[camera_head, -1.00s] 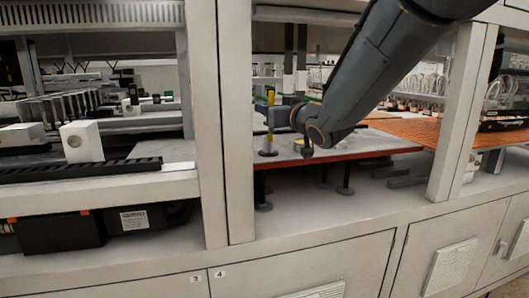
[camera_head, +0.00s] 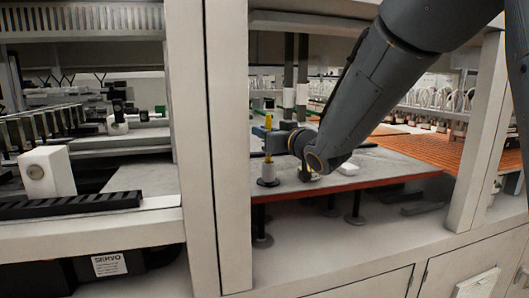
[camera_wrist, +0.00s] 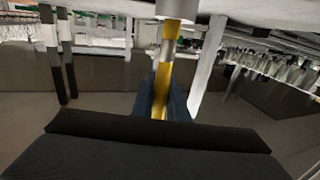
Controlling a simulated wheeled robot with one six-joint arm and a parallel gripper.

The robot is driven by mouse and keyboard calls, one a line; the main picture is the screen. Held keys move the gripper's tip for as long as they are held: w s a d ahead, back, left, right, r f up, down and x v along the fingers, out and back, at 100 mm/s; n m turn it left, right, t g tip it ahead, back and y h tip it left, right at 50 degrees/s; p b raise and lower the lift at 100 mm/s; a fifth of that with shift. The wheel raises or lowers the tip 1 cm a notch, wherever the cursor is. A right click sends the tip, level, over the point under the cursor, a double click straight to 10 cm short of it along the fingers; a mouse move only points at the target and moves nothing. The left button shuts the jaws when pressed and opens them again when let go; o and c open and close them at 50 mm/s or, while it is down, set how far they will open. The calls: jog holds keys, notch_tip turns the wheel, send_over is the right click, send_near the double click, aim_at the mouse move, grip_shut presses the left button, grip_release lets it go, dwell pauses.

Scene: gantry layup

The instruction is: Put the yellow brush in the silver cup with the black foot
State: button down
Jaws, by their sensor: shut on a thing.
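The yellow brush (camera_head: 268,124) is upright in the head view, and my gripper (camera_head: 272,141) is shut on it. In the wrist view the yellow handle (camera_wrist: 161,92) lies between the blue fingers of my gripper (camera_wrist: 162,100), with a grey band and a yellow end beyond them. The silver cup with the black foot (camera_head: 267,171) stands on the table directly below the brush. Its pale body (camera_wrist: 177,9) shows at the top of the wrist view. The brush's lower end meets the cup's mouth in the picture; I cannot tell how far inside it is.
The grey table (camera_head: 385,165) has a red-orange front edge. A pale upright post (camera_head: 229,150) stands close left of the cup. An orange perforated surface (camera_head: 440,155) lies to the right.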

jog(key=shift+a+f+p, duration=0.1)
jog(key=shift+f+p, duration=0.35)
jog(key=shift+f, duration=2)
jog(key=shift+f, duration=0.15)
jog(key=c, duration=1.7)
grip_release()
jog(key=shift+c, duration=0.2)
jog(key=shift+r, duration=0.25)
jog(key=b+v, duration=0.2)
jog(key=v, duration=1)
jog(key=shift+b, duration=0.35)
